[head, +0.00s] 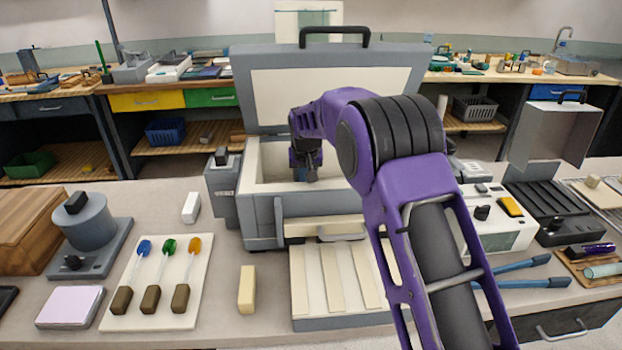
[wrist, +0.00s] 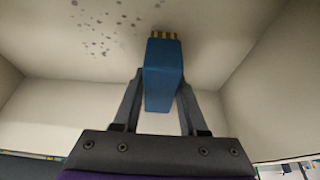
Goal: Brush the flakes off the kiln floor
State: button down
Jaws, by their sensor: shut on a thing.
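The kiln (head: 262,226) stands open on the bench with its lid (head: 262,95) raised behind it. My arm reaches over the front wall, and my gripper (head: 303,165) is inside the chamber. In the wrist view my gripper (wrist: 158,95) is shut on a blue brush (wrist: 163,75) with short yellowish bristles at its far end. The bristles are close to the pale kiln floor (wrist: 215,45); I cannot tell whether they touch it. Dark flakes (wrist: 102,22) are scattered on the floor to the left of the brush. In the head view the arm and kiln walls hide the flakes.
The chamber walls (wrist: 285,70) rise around my gripper. Left of the kiln are a white board (head: 150,300) with three coloured-tip rods and a grey round device (head: 82,222). A slatted tray (head: 330,322) lies in front, and blue-handled tongs (head: 535,281) lie at right.

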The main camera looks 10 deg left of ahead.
jog(key=shift+s+f+b, duration=0.3)
jog(key=shift+s+f, duration=0.05)
jog(key=shift+s, duration=0.45)
jog(key=shift+w+d+r, duration=0.1)
jog(key=shift+w+d, duration=0.3)
jog(key=shift+d, duration=0.85)
jog(key=shift+w+d+r, duration=0.15)
jog(key=shift+w+d, duration=0.3)
jog(key=shift+d, duration=0.8)
jog(key=shift+w+d+r, duration=0.1)
jog(key=shift+w+d, duration=0.3)
jog(key=shift+d, duration=0.85)
